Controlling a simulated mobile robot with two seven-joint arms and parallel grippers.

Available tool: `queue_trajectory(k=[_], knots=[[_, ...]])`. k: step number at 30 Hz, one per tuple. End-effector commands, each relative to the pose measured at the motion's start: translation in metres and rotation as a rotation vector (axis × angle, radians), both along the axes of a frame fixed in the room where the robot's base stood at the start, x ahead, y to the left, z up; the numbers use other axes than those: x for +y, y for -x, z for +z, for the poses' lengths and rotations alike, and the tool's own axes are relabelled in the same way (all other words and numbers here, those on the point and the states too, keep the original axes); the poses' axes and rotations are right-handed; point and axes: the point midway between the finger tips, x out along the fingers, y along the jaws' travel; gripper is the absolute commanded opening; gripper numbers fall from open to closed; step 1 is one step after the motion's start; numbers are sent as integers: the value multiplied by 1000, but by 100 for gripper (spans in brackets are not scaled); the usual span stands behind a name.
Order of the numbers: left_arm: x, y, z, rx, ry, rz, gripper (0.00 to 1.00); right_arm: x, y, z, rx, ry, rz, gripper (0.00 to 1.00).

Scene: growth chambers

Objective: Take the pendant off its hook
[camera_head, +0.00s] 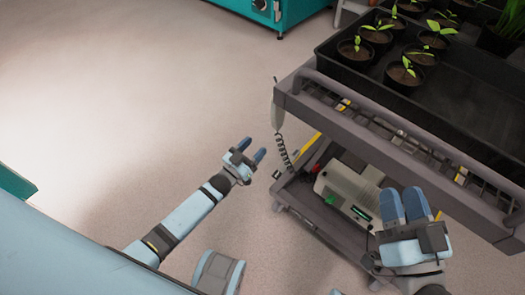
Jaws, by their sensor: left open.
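The pendant (277,117) is a slim, pale grey handset. It hangs upright at the left end of the grey cart (335,118), with a dark coiled cord (282,150) running down below it. Its hook cannot be made out. My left gripper (252,156) is open and empty, lower and to the left of the pendant in the picture, apart from it. My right gripper (404,204) is in front of the cart's lower shelf, with its blue fingers side by side. Any gap between them is unclear, and nothing shows in them.
A black tray (350,75) with several potted seedlings (405,72) stands on the cart's top. A beige box with a green display (345,185) sits on the lower shelf. A teal cabinet (290,12) stands at the back. The floor left of the cart is clear.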

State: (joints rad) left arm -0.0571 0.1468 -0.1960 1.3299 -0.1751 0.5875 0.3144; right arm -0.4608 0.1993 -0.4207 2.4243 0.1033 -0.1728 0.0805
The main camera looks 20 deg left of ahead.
Motion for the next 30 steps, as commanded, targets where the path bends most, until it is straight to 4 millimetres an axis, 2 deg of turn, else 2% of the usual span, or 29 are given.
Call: queue_trajectory(k=[8,22,30], knots=[[-5,-16,1,-10,5,-4,55,1,0,-6,12,3,8,39],[-24,-68,14,-8,4,-3,55,3,-2,-34,86,40,31,39],[-33,-95,22,-7,3,-3,55,4,-2,-40,108,50,37,39]])
